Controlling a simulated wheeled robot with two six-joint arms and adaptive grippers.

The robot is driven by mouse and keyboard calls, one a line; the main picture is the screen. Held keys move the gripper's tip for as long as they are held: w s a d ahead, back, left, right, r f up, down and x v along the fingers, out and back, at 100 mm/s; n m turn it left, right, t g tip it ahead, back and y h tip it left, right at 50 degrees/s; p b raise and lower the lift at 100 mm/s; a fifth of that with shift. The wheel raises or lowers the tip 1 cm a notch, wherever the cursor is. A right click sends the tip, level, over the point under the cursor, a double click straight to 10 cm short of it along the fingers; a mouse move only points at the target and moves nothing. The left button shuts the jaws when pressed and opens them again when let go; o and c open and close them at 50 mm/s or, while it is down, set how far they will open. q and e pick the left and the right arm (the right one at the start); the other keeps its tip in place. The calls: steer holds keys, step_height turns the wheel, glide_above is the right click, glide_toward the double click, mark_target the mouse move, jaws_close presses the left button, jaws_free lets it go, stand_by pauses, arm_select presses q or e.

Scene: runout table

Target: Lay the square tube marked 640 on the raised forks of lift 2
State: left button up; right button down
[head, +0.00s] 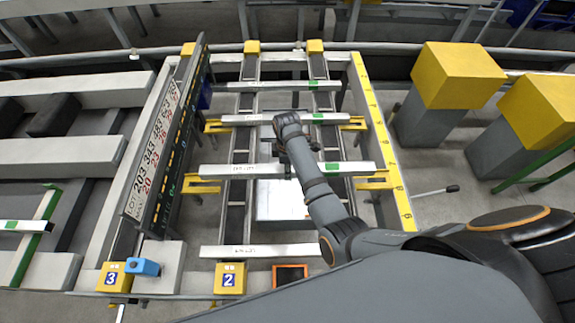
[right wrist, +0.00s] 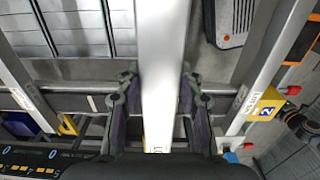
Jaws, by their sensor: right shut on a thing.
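My right gripper (head: 284,168) is shut around the middle of a pale square tube (head: 230,171) with a green mark. In the right wrist view the same tube (right wrist: 162,60) runs between the two fingers. Its printed number is too small to read. The tube lies level over the near pair of yellow forks, left (head: 201,188) and right (head: 376,184); I cannot tell whether it touches them. A second square tube (head: 245,120) lies at the far forks (head: 214,127). My left gripper is not in view.
Another tube (head: 258,251) lies at the front, beside the yellow block marked 2 (head: 230,279); one more (head: 270,87) lies at the back. A dark board with numbers (head: 165,150) stands left. Yellow-topped posts (head: 455,80) stand right, beyond the yellow scale rail (head: 380,140).

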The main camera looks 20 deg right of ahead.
step_height(320, 180, down, 6)
steer(key=b, duration=0.2)
stand_by(0.3)
steer(key=shift+w+f, duration=0.1)
steer(key=c, duration=0.8)
jaws_free()
steer(key=shift+o, duration=0.2)
steer(key=shift+f, duration=0.1)
